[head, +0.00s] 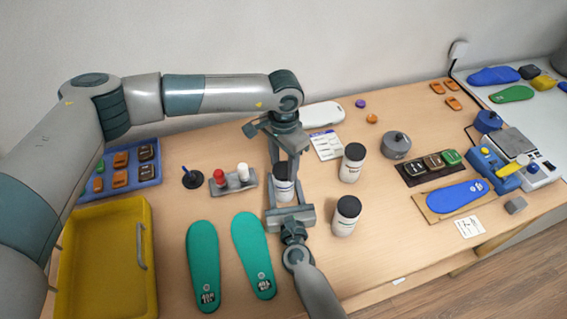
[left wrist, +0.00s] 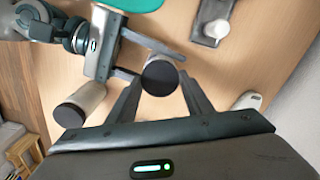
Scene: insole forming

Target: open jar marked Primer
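A white jar with a dark lid (head: 283,184) stands between my two grippers; its label is too small to read. In the left wrist view its round dark lid (left wrist: 160,77) sits between the fingertips of my left gripper (left wrist: 161,80). In the head view my left gripper (head: 284,160) reaches down from above, its fingers close against the lid's sides. My right gripper (head: 284,185) comes from the front, its fingers on both sides of the jar's body. The left wrist view also shows my right gripper (left wrist: 155,65). Contact is partly hidden.
Two similar jars stand right of it, one farther back (head: 352,164) and one nearer (head: 345,217). Teal insoles (head: 254,255) lie front left. A grey holder with a red and a white piece (head: 232,180) is to the left, beside a yellow tray (head: 105,265). A blue insole (head: 457,196) lies right.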

